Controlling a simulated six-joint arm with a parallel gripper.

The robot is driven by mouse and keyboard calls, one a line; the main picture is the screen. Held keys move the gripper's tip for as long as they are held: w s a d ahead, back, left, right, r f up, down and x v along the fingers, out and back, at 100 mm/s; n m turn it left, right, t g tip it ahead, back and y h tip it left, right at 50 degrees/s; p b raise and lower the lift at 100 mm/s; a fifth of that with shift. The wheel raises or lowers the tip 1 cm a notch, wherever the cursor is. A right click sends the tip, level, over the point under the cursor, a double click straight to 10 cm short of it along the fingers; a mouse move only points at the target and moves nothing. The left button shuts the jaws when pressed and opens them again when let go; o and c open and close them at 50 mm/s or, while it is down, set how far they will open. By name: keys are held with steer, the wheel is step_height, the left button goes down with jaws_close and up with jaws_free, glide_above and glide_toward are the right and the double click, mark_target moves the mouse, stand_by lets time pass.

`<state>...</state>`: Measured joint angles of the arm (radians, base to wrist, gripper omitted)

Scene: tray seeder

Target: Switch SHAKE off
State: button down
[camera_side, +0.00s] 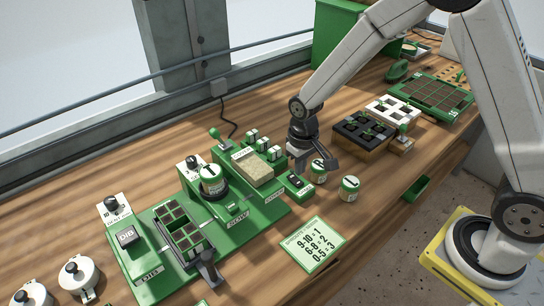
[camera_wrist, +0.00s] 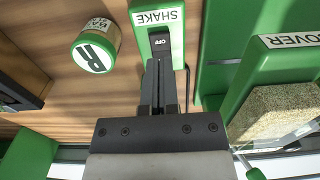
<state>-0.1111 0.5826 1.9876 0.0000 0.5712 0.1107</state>
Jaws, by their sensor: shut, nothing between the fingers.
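The SHAKE switch is a black rocker on a small green box with a white SHAKE label. In the wrist view the rocker (camera_wrist: 160,41) shows the word OFF at its label end; the other end is hidden behind my fingers. In the side view the SHAKE box (camera_side: 297,186) stands on the table at the right of the green seeder base. My gripper (camera_wrist: 158,64) is shut and empty, its fingertips over the rocker just below the word OFF. I cannot tell whether they touch it. In the side view my gripper (camera_side: 299,170) is right above and behind the box.
A jar with a green lid (camera_wrist: 93,55) stands left of the switch in the wrist view. Another lidded jar (camera_side: 349,188) stands to the right in the side view. The COVER unit with its tan block (camera_wrist: 285,110) is close on the right. A number card (camera_side: 313,244) lies in front.

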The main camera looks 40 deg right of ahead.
mark_target(301, 184)
steer(key=shift+r, duration=1.75)
steer(key=shift+s+d+r, duration=0.15)
steer(key=shift+s, duration=0.1)
steer(key=s+d+r+t, duration=0.1)
steer(key=s+d, duration=0.1)
steer(key=s, duration=0.4)
steer(key=s+d+r+t, duration=0.1)
steer(key=s+d+r, duration=0.1)
steer(key=s, duration=0.4)
steer(key=shift+r+t, duration=0.3)
